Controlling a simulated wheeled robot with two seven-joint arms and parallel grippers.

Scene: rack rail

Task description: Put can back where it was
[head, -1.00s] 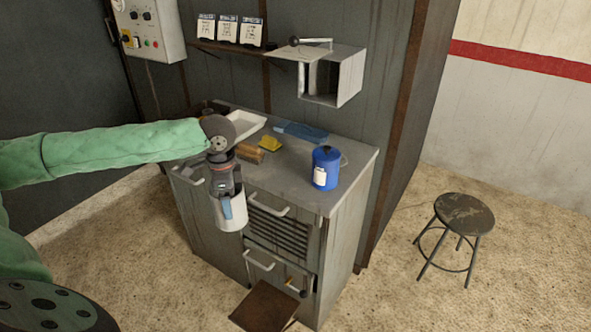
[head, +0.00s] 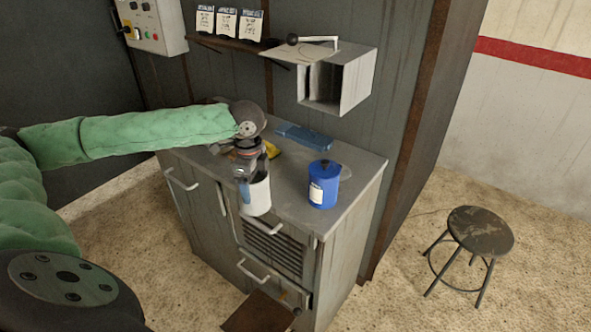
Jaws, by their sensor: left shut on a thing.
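My left gripper (head: 247,188) is shut on a light grey can (head: 260,196) and points down. One bluish finger shows against the can's side. The can hangs upright by the front edge of the grey cabinet top (head: 295,207); I cannot tell whether it touches the top. A blue canister (head: 323,186) with a white label and dark knob stands on the top, to the right of the held can and apart from it. My right gripper is not in view.
A blue cloth-like item (head: 303,136) lies at the back of the top. A yellow item (head: 272,151) is partly hidden behind my gripper. An open wall box (head: 352,82) hangs above. A stool (head: 481,232) stands right. The top's right front is clear.

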